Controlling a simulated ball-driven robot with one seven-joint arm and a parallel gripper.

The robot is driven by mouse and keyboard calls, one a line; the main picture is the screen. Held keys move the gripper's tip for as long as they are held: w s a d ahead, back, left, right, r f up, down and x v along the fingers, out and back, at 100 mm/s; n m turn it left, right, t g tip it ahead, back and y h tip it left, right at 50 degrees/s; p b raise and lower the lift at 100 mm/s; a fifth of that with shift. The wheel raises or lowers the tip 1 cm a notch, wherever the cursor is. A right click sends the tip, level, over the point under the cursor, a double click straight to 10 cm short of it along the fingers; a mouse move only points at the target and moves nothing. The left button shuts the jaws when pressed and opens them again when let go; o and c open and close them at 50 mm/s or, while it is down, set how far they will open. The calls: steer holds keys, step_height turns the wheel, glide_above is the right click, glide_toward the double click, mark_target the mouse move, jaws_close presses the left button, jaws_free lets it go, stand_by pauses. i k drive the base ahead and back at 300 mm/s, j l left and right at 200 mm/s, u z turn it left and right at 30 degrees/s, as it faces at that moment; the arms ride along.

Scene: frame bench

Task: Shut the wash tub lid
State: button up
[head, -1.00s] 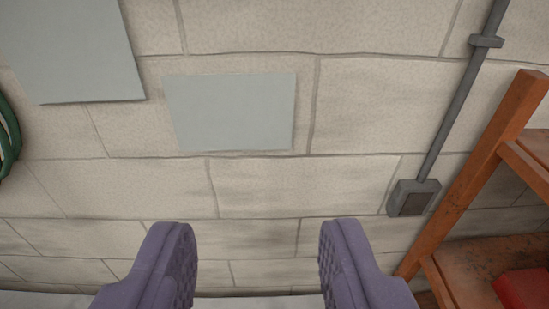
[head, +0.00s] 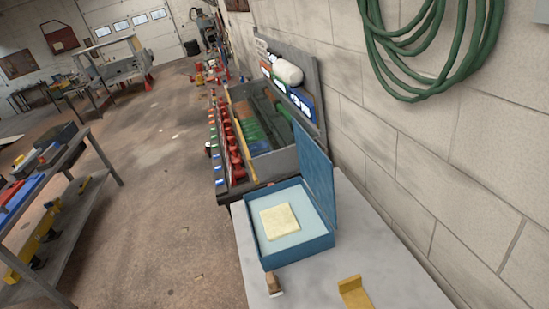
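The wash tub (head: 297,247) is a blue box on a pale grey bench top, in the lower middle of the head view. Its lid (head: 314,172) stands up, open, on the right side of the tub, towards the wall. A pale yellow square (head: 280,220) lies inside on the light blue interior. My gripper does not show in the current view, so its distance from the lid cannot be seen.
The bench top (head: 385,270) also holds a yellow bracket-like piece (head: 354,292) and a small brush-like item (head: 274,284). Behind the tub stands a grey tool bin (head: 278,165). A green hose (head: 425,50) hangs on the block wall. Open floor (head: 170,200) lies left.

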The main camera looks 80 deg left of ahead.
mark_target(316, 167)
steer(key=u, duration=1.95)
steer(key=i+j+z, duration=0.15)
steer(key=z, duration=0.55)
steer(key=i+j+z, duration=0.1)
steer(key=j, duration=0.2)
steer(key=i+j+z, duration=0.25)
steer(key=j, duration=0.45)
steer(key=i+j+z, duration=0.1)
steer(key=i+j, duration=0.15)
steer(key=i+j+z, duration=0.15)
steer(key=j, duration=0.3)
steer(key=j+z, duration=0.1)
steer(key=j, duration=0.3)
steer(key=i+j, duration=0.25)
steer(key=j, duration=0.2)
steer(key=i+j, duration=0.3)
steer(key=j, duration=0.15)
